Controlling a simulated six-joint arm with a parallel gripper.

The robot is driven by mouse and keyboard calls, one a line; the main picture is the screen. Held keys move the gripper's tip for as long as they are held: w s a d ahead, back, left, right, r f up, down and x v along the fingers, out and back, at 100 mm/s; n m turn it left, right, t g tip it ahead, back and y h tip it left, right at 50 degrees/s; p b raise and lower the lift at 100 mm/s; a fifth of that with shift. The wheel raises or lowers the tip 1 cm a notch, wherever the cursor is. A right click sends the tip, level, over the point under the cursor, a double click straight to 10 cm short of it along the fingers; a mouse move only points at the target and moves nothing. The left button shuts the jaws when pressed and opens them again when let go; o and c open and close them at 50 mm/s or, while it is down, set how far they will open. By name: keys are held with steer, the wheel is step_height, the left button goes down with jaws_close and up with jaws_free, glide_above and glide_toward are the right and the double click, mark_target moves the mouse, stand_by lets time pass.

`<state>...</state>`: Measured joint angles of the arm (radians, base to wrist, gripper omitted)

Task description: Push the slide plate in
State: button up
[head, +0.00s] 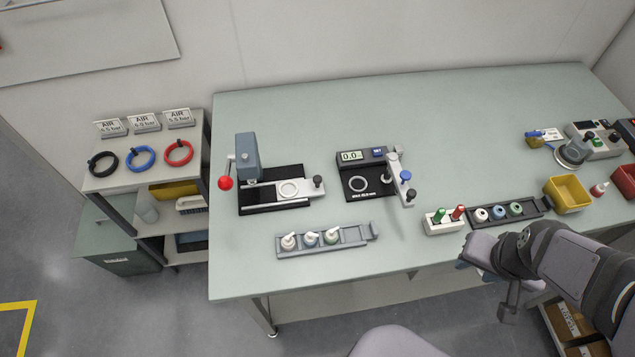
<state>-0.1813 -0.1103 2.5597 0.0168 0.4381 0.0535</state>
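The ring seat lies to the right of the press head and looks empty. My gripper (463,264) is at the table's front edge, well to the right of the plate and apart from it. Its fingers are small and partly hidden, so its opening is unclear.
A red-ball lever (225,183) is on the press's left. A gauge station (362,178) with a swing arm stands right of the plate. A grey rack (352,236) with several bottles lies in front. A white block (443,222) and dark rack (531,210) are near my arm.

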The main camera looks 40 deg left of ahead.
steer(key=w+a+r+n+t+y+b, duration=0.1)
steer(key=w+a+r+n+t+y, duration=0.15)
steer(key=a, duration=0.85)
steer(key=w+a+r+n+t+y, duration=0.1)
steer(key=w+a+r+t+y, duration=0.2)
steer(key=a, duration=0.7)
steer(key=n+g+y+b, duration=0.1)
steer(key=n+y+b, duration=0.5)
steer(key=b, duration=0.5)
glide_toward(317, 178)
steer(key=shift+w+r+n+h, duration=0.2)
steer(key=shift+r+n+h, duration=0.05)
steer(key=shift+h, duration=0.2)
steer(key=shift+s+a, duration=0.15)
steer(key=shift+a, duration=0.1)
steer(key=shift+p+x, duration=0.8)
steer(key=shift+x, duration=2.75)
